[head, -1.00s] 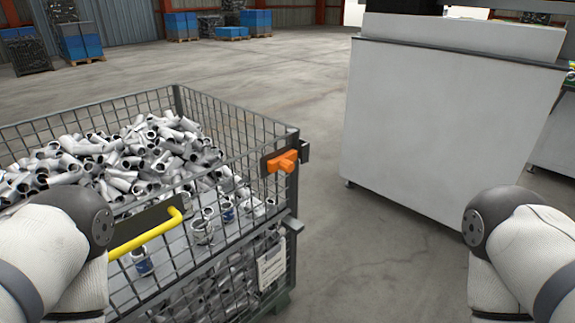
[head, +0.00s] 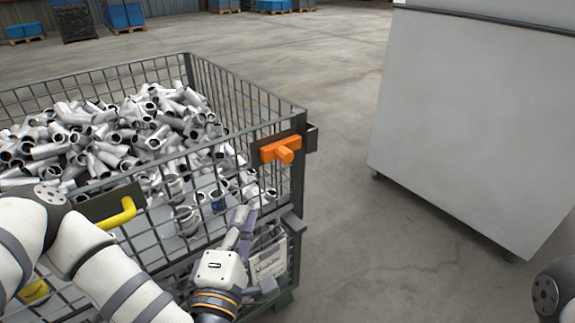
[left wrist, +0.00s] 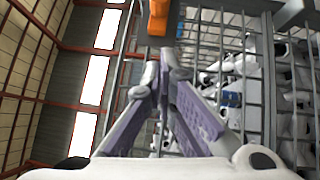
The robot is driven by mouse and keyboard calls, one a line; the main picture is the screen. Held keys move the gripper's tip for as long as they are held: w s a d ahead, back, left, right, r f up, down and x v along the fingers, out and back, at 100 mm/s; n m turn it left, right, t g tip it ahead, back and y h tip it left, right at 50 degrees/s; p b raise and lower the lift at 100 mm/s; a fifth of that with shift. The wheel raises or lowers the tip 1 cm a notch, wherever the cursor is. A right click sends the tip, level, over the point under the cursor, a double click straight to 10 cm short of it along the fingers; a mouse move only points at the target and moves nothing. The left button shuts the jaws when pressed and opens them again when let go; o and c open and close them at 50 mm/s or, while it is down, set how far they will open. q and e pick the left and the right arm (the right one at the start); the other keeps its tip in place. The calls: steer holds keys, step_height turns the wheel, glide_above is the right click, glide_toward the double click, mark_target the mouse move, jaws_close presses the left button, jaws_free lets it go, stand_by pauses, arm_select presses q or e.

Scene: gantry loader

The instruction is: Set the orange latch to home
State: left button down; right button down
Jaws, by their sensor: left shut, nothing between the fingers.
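The orange latch (head: 280,149) is on a dark plate at the top of the near right corner post of the wire mesh crate (head: 299,185). Its knob points toward me and slightly to the right. In the left wrist view the latch (left wrist: 159,18) shows at the top, beyond the fingertips. My left gripper (head: 242,218) is shut and empty, in front of the crate's mesh, below and a little left of the latch and apart from it. Its purple fingers (left wrist: 165,85) meet at the tips in the left wrist view. My right gripper is out of view.
The crate holds many grey pipe elbows (head: 120,130). A yellow handle (head: 117,216) is on its front, partly behind my left arm. A paper label (head: 270,262) hangs below the latch. A large grey cabinet (head: 460,120) stands right, with clear floor between.

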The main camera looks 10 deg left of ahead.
mark_target(271, 155)
arm_select(q)
steer(key=shift+a+r, duration=0.2)
steer(key=shift+r, duration=0.05)
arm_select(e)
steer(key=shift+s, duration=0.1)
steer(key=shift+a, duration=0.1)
